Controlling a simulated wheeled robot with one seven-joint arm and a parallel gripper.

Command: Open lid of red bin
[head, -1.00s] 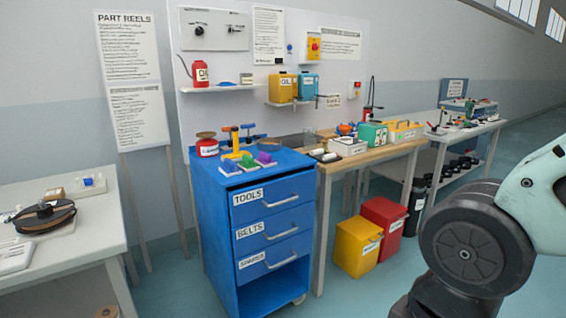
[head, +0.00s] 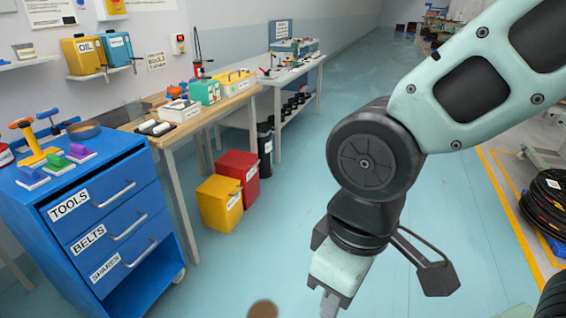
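The red bin (head: 240,170) stands on the floor behind the yellow bin, beside the wooden workbench. Its lid looks closed, and a white label is on its front. My gripper (head: 328,305) hangs at the bottom middle, with its tip at the lower picture edge. It is well in front of the red bin and apart from it. Its fingers are cut off or too small to tell whether they are open.
A yellow bin (head: 219,203) stands in front of the red bin, and a black bin (head: 264,150) stands behind it. The blue drawer cabinet (head: 158,205) is at the left, next to the workbench (head: 200,119). The blue floor (head: 290,220) between the bins and my arm is clear.

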